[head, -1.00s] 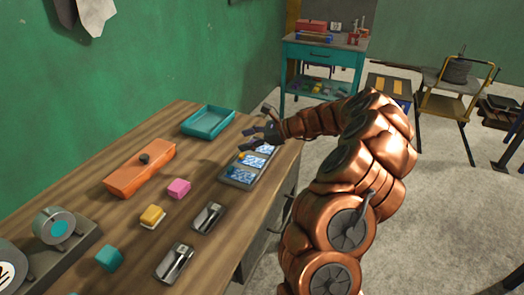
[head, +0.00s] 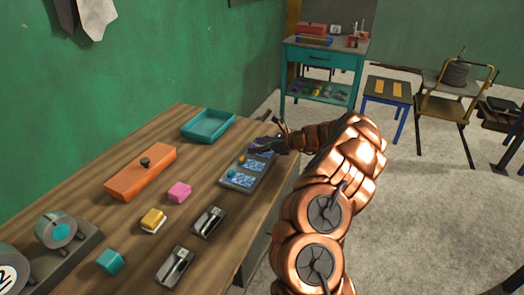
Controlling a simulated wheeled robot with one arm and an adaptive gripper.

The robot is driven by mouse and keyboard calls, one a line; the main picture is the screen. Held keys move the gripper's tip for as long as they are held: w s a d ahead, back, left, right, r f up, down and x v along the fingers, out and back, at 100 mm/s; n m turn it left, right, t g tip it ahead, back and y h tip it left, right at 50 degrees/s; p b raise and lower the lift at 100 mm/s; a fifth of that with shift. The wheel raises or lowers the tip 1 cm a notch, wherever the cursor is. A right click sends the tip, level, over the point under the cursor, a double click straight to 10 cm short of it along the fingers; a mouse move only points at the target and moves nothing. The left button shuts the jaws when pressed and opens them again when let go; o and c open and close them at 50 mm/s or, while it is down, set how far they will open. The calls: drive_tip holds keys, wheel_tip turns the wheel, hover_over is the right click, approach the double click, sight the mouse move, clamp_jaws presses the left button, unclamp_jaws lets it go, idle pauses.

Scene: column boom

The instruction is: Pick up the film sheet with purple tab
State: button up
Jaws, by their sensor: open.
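A grey tray (head: 236,188) near the right edge of the wooden table holds blue-and-white film sheets in a row. The nearest sheet (head: 244,181) has a teal tab (head: 231,174). The middle sheet (head: 253,167) has an orange tab (head: 241,160). The far sheet (head: 260,154) is partly covered by my gripper, and I cannot make out a purple tab. My gripper (head: 262,145) is open, low over the far end of the tray; whether its fingers touch the far sheet I cannot tell.
A teal tray (head: 208,138) and an orange box with a dark knob (head: 142,182) stand on the left. Pink (head: 179,192), yellow (head: 153,218) and teal (head: 110,261) blocks and two metal-and-black items (head: 208,222) lie nearer. A tape dispenser (head: 60,228) stands front left.

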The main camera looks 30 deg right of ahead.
drive_tip(key=shift+x, duration=0.85)
drive_tip(key=c, duration=1)
